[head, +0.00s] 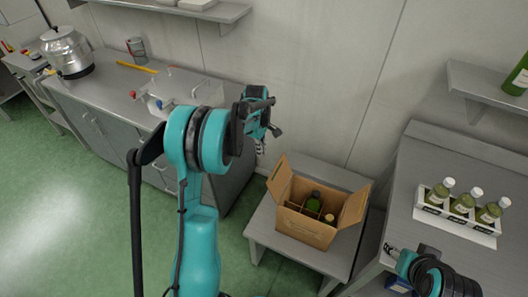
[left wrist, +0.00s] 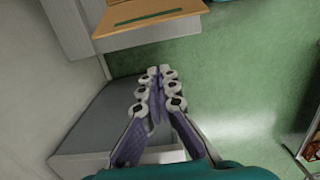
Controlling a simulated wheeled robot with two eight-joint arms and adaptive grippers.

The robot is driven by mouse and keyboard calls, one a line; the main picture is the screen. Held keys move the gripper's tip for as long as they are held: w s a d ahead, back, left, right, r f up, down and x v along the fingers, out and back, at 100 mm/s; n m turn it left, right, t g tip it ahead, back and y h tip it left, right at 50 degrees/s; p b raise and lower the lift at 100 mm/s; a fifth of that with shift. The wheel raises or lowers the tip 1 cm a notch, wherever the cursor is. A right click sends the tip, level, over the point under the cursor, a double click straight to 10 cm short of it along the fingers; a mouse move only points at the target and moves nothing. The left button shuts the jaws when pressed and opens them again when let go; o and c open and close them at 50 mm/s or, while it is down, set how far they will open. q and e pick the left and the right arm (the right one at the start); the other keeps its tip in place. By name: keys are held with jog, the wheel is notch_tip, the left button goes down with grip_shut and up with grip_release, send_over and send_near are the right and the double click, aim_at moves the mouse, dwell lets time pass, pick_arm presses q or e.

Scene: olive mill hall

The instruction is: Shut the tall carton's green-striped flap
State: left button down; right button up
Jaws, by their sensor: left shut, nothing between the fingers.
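The tall carton (head: 305,228) stands on a low grey table, with bottles inside and flaps standing open at its left and right. The green-striped flap (left wrist: 152,17) shows at the top of the left wrist view, tan with a dark green stripe. In the head view the left flap (head: 281,177) sticks up and outward; I cannot make out a stripe there. My left gripper (head: 262,146) is shut and empty, up and left of the carton, apart from the flap; its fingers show in the left wrist view (left wrist: 157,88). My right gripper (head: 389,249) is right of the carton, its fingers too small to read.
A grey counter (head: 95,92) with a steel pot (head: 67,52) and a clear bin (head: 185,90) lies left. A worktop (head: 425,170) at right holds a white crate (head: 455,224) of bottles. The wall is close behind the carton. Green floor is free in front.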

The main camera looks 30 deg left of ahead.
pick_arm(q)
jog(key=d+f+b, duration=0.1)
jog(key=d+f, duration=0.3)
jog(key=f, duration=0.2)
dwell(0.3)
jog(key=shift+d+r, duration=0.1)
jog(key=shift+d, duration=0.05)
